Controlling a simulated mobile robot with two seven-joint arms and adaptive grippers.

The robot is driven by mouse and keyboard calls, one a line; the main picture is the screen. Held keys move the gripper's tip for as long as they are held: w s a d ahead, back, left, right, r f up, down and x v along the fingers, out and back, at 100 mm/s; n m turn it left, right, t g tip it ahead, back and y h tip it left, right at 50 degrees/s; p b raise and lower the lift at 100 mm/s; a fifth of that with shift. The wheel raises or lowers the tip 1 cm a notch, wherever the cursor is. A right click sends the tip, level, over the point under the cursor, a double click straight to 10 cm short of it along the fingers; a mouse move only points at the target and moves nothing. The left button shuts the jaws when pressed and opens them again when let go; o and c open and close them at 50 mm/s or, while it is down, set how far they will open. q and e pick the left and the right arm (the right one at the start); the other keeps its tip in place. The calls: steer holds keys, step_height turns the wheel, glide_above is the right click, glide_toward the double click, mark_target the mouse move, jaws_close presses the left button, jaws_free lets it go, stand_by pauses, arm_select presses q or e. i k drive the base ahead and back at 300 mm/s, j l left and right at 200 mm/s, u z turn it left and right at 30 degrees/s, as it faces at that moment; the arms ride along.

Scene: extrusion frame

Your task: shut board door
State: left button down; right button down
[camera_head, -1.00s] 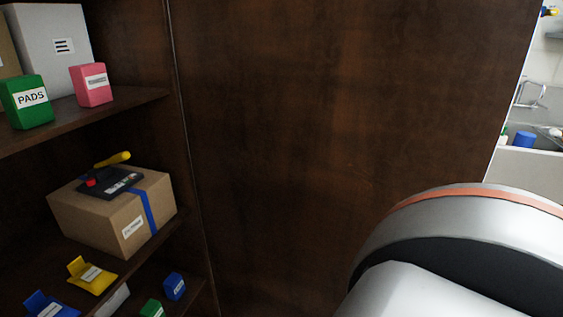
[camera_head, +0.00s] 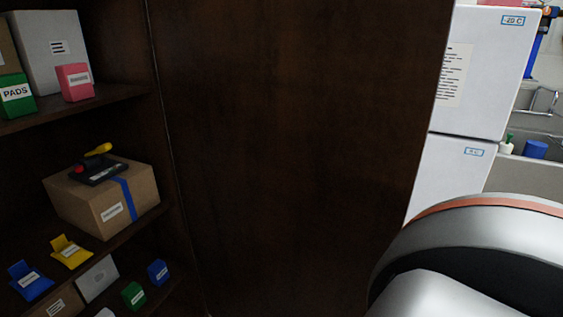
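The board door (camera_head: 300,140) is a dark brown wooden panel that fills the middle of the head view. It stands open, hinged along the right side of a dark shelf cabinet (camera_head: 95,112). Its free edge is on the right. A large silver and black link of my arm with an orange band is at the lower right, in front of the door's lower right part. Neither of my grippers shows, so any contact with the door is hidden or out of view.
The shelves hold a cardboard box (camera_head: 105,200) with a blue strap, a green PADS box (camera_head: 16,95), a pink box (camera_head: 75,82) and several small items. Beyond the door's free edge stand a white fridge-freezer (camera_head: 480,75) and a sink area with a blue container (camera_head: 536,150).

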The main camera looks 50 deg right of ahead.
mark_target(298, 129)
steer(key=k+l+u, duration=0.2)
steer(key=k+l, duration=0.6)
steer(key=l, duration=0.2)
steer(key=k+l+u, duration=0.15)
steer(key=l, duration=0.15)
steer(key=k+l, duration=0.1)
steer(key=l, duration=0.2)
steer(key=l+u, duration=0.1)
steer(key=l, duration=0.4)
steer(key=k+l+u, duration=0.1)
steer(key=l, duration=1.4)
steer(key=k+j, duration=0.2)
steer(key=u, duration=0.05)
